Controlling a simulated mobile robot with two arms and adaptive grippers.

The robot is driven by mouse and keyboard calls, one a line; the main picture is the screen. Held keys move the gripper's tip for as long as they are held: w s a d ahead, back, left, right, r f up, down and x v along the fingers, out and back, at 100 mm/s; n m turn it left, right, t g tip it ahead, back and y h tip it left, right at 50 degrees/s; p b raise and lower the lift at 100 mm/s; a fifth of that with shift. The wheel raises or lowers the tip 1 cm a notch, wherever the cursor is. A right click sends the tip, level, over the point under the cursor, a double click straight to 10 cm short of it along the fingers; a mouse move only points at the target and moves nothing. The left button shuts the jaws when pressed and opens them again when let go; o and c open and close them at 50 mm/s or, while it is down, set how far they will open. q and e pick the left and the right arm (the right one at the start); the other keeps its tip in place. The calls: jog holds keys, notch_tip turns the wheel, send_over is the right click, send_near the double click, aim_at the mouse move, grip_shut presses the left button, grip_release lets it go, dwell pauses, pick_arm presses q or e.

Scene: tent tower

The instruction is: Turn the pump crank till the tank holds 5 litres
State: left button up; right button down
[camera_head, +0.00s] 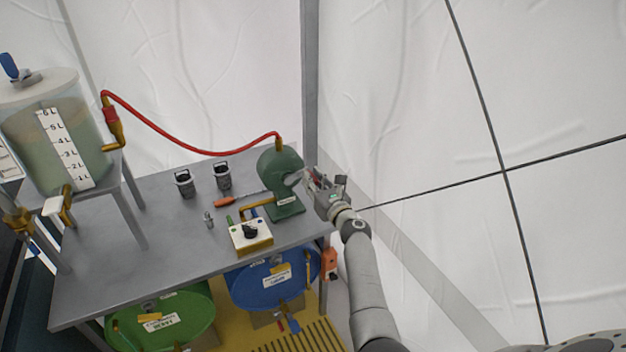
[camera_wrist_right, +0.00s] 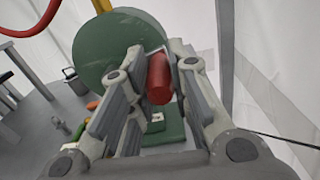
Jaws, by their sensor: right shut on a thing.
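The green pump (camera_head: 279,172) stands at the right end of the grey table, its round housing upright. A crank arm (camera_head: 293,179) sticks out from its right side, with a red handle (camera_wrist_right: 160,80) at its end. My right gripper (camera_head: 318,182) is shut on this red handle; the wrist view shows the handle between the two fingers. The clear tank (camera_head: 25,130) stands on a stand at the left, with a white litre scale (camera_head: 66,150). Greenish liquid fills much of the tank; I cannot read its exact level. My left gripper is not in view.
A red hose (camera_head: 190,149) runs from pump to tank. A valve box with a black knob (camera_head: 250,234), two dark canisters (camera_head: 185,183) and an orange-handled tool (camera_head: 225,201) are on the table. Blue (camera_head: 270,283) and green (camera_head: 165,322) drums lie below.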

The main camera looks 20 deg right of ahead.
jog(key=shift+f, duration=0.2)
jog(key=c, duration=1.3)
grip_release()
jog(key=shift+r, duration=0.1)
jog(key=s, duration=1.2)
jog(key=shift+d, duration=0.2)
